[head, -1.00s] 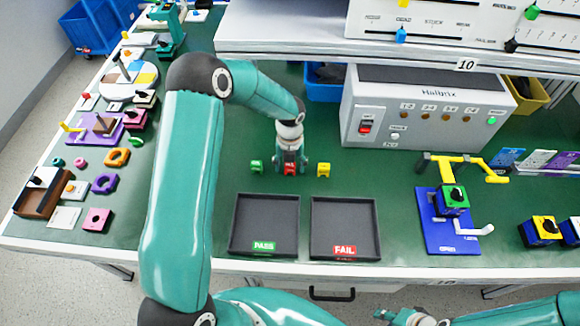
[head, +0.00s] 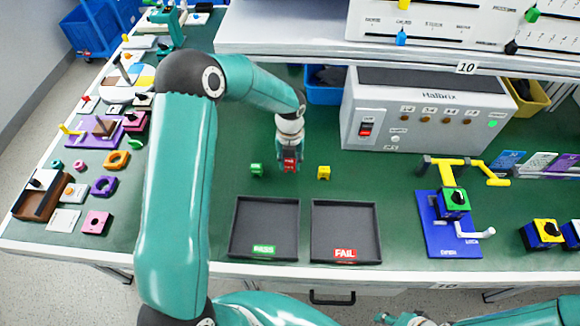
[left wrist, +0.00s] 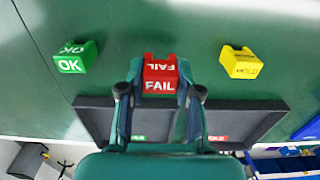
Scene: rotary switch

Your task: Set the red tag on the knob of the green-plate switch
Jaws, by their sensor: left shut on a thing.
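My left gripper (head: 289,164) is shut on the red tag (left wrist: 160,75), which reads FAIL and sits between the fingertips in the left wrist view. In the head view the tag appears at or just above the green table top; the exact gap is unclear. The green-plate switch (head: 453,202), with a black knob on its green top, stands on a blue base (head: 436,240) to the right, well away from my left gripper. A pale piece at the head view's bottom edge may be my right wrist; its finger state is unclear.
A green OK tag (head: 257,170) and a yellow tag (head: 323,172) flank my left gripper. Two dark trays, PASS (head: 236,240) and FAIL (head: 371,242), lie in front. A yellow handle (head: 460,164) rises behind the switch. A yellow-plate switch (head: 545,232) stands farther right.

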